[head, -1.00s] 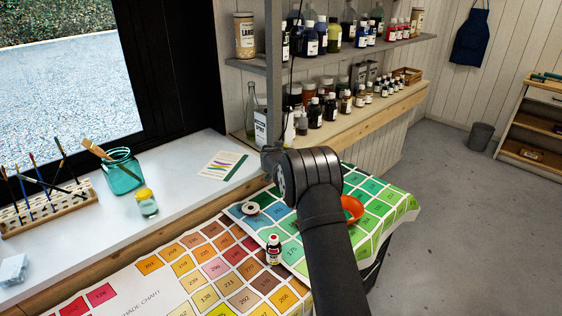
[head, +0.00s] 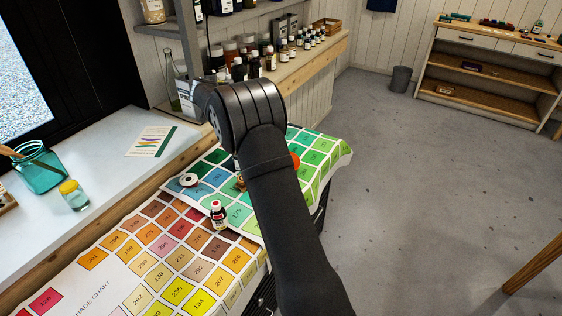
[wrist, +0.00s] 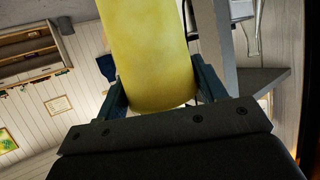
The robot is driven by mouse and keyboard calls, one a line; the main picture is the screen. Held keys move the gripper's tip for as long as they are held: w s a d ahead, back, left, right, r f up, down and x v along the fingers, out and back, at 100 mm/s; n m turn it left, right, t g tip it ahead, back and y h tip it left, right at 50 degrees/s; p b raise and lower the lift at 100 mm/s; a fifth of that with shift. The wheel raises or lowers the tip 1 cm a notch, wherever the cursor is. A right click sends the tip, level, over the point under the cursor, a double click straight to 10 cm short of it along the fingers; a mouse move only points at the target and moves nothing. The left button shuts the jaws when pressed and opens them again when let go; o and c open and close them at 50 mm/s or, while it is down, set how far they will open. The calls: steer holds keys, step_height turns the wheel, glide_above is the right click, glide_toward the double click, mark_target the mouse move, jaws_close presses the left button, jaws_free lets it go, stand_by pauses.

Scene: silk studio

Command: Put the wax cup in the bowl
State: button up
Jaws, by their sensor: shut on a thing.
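My gripper (wrist: 160,82) is shut on a smooth yellow cylinder, which I take to be the wax cup (wrist: 150,45). One finger lies on each side of it in the wrist view, and its upper end runs out of the picture. In the head view my arm hides the gripper and the held cup. The orange bowl (head: 295,160) is mostly hidden behind my arm, on the green part of the colour chart. Only its right edge shows, and the inside of the bowl is hidden.
A small red-labelled bottle (head: 218,214) and a white spool (head: 188,180) stand on the colour chart (head: 160,255). A small brownish thing (head: 240,183) is partly hidden beside my arm. A yellow-lidded jar (head: 73,195) stands on the sill. Shelf bottles (head: 255,65) line the back.

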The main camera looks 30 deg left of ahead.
steer(key=w+d+m+t+h, duration=0.1)
steer(key=w+d+m+h, duration=0.2)
steer(key=d, duration=1.5)
steer(key=w+d+m+t+h, duration=0.1)
steer(key=w+d+m+h, duration=0.15)
steer(key=d, duration=1.55)
steer(key=s+a+f, duration=0.1)
steer(key=a+f, duration=1)
steer(key=f, duration=0.5)
steer(key=shift+s+a+h, duration=0.25)
steer(key=shift+a+h, duration=0.1)
steer(key=shift+f, duration=0.15)
steer(key=o, duration=1.5)
